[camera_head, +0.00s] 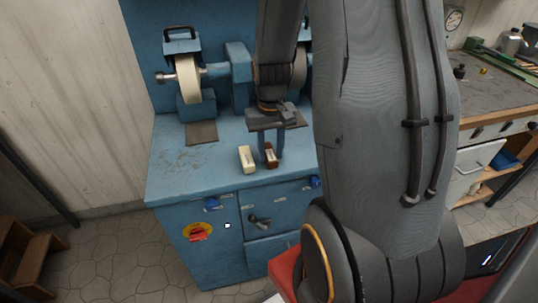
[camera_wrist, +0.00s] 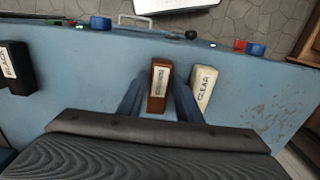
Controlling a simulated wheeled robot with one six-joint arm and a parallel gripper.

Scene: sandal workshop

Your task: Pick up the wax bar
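A brown wax bar (camera_wrist: 158,90) with a white label lies on the blue bench top in the wrist view; it also shows in the head view (camera_head: 271,158). A cream bar labelled CLEAR (camera_wrist: 203,84) lies close to its right in the wrist view, and to its left in the head view (camera_head: 247,160). A black bar labelled BLACK (camera_wrist: 14,68) lies at the left edge of the wrist view. My gripper (camera_wrist: 160,84) is open and points down, with one finger on each side of the brown bar and small gaps showing. The right finger is between the brown and cream bars.
The blue bench (camera_head: 180,165) carries a grinder with a pale wheel (camera_head: 187,79) behind the bars. Small red and blue parts (camera_wrist: 255,49) sit along the bench's front edge. A workbench with tools (camera_head: 490,75) stands at the right. Bare bench top lies left of the bars in the head view.

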